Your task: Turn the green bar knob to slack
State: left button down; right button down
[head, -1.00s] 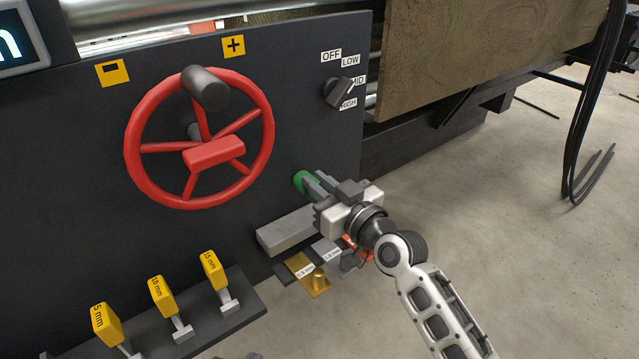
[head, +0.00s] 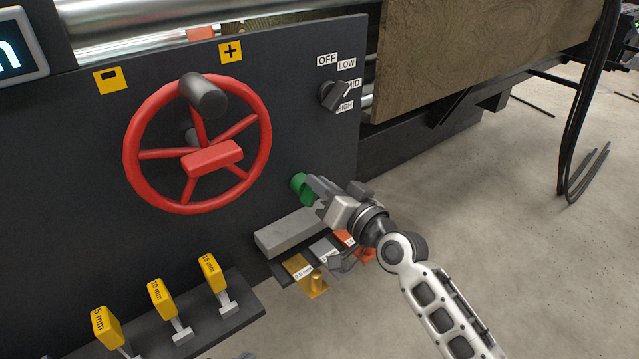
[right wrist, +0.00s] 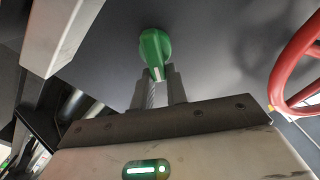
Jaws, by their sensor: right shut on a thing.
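The green bar knob (head: 298,183) sits on the dark panel, right of and below the red handwheel (head: 212,157). My right gripper (head: 315,192) is shut on the knob's bar and partly hides it in the head view. In the right wrist view the knob (right wrist: 153,46) shows its round base and its bar, with a white mark at the bar's near end, between the two fingers of the gripper (right wrist: 160,90). No slack label can be read around the knob. My left gripper is not in view.
A grey block (head: 290,233) juts from the panel just below the knob. Below it lie thickness-marked plates, one of them brass (head: 306,278). A black selector (head: 335,95) is above right. Yellow-topped levers (head: 209,272) stand at lower left. The floor at right is mostly clear.

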jog(key=shift+w+d+f+m, duration=0.15)
jog(key=shift+f+m, duration=0.2)
jog(key=shift+m, duration=1.6)
jog(key=shift+w+d+f+m, duration=0.15)
jog(key=shift+f+m, duration=0.25)
jog(key=shift+m, duration=1.5)
jog(key=shift+w+d+f+m, duration=0.1)
jog(key=shift+d+f+m, duration=0.2)
jog(key=shift+m, duration=1.65)
jog(key=shift+a+f, duration=0.1)
jog(key=c, duration=1.4)
grip_release()
jog(key=shift+s, duration=0.1)
